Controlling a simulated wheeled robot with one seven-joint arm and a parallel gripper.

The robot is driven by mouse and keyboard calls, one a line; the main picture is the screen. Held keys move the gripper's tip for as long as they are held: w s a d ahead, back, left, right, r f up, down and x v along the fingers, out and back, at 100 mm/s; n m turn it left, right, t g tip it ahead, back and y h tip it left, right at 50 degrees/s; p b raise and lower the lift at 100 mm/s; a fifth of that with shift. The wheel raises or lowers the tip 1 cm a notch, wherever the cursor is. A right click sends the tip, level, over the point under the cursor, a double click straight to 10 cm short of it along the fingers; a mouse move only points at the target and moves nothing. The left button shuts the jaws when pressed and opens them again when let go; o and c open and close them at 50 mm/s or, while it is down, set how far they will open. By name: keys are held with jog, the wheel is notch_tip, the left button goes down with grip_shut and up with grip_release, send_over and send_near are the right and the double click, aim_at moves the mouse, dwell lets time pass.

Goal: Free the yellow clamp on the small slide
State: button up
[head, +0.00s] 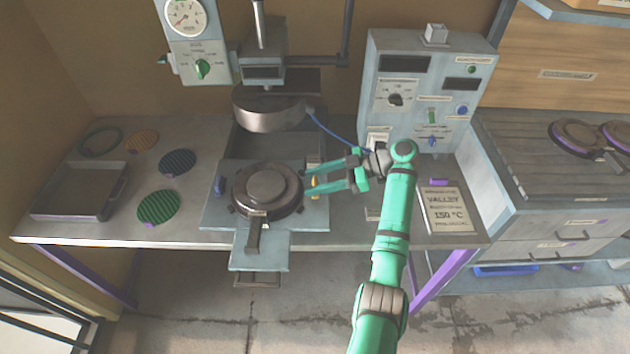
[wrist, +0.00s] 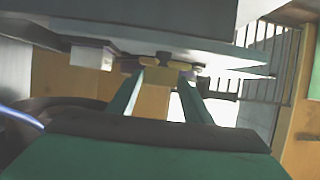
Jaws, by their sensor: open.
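The small slide (head: 225,213) is a grey plate under the press, with a round lidded mold (head: 268,188) on it. The yellow clamp (head: 314,188) is a small upright piece at the slide's right edge. My gripper (head: 309,184) reaches in from the right, open, with its fingertips around or just beside the clamp. In the wrist view the two green fingers (wrist: 160,82) point at a yellow crosspiece of the clamp (wrist: 178,65) under the slide-like grey plate. I cannot tell whether they touch it.
The press head (head: 270,108) hangs above and behind the mold. A blue clamp (head: 219,185) stands at the slide's left edge. A control box (head: 425,90) with a blue cable stands behind my gripper. A sign (head: 447,210) lies to the right.

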jog(key=v, duration=1)
jog(key=shift+d, duration=0.2)
dwell(0.4)
